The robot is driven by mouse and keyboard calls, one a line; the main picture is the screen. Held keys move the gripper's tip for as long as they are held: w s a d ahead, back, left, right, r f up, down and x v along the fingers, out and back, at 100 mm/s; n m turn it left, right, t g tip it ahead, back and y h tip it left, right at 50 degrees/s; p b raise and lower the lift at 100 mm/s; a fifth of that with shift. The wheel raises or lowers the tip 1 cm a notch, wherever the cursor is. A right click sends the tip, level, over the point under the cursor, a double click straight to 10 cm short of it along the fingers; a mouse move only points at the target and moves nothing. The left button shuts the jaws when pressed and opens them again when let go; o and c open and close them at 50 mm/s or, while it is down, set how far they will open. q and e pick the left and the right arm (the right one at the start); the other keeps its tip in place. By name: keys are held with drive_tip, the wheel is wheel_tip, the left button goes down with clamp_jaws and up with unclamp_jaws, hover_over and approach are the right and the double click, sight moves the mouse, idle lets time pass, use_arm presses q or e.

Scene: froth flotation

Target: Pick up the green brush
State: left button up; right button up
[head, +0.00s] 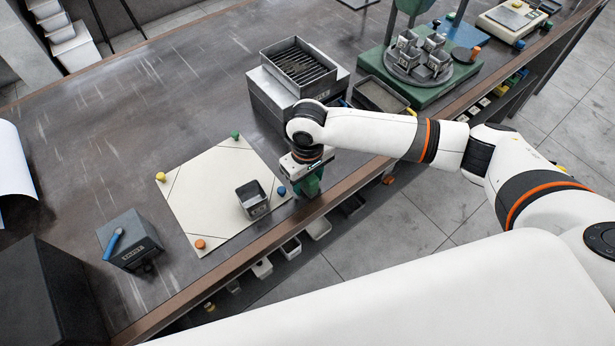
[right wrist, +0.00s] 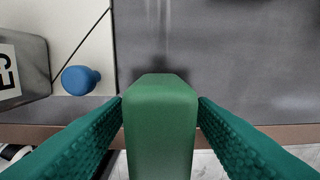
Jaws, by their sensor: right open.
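The green brush (right wrist: 160,125) shows in the right wrist view as a smooth green block in the middle. My right gripper (right wrist: 159,104) is open, with one ridged teal-green finger on each side of the block. The fingers are very close to its sides; I cannot tell whether they touch it. In the head view my right gripper (head: 307,186) points down near the front edge of the bench, right of the pale mat; there brush and fingers blend into one green patch. The brush's bristles are not visible. My left gripper is out of view.
The pale mat (head: 205,190) carries a dark grey cup (head: 252,200) and coloured corner knobs, with a blue knob (right wrist: 80,80) close to the gripper. A metal box with a slotted tray (head: 300,68) stands behind my wrist.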

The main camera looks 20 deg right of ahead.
drive_tip(key=shift+f, duration=0.25)
drive_tip(key=c, duration=1.1)
drive_tip(key=shift+o, duration=0.2)
drive_tip(key=shift+r, duration=0.15)
wheel_tip(320, 180, up, 10)
drive_tip(key=shift+f+b, duration=0.1)
drive_tip(key=shift+b, duration=0.75)
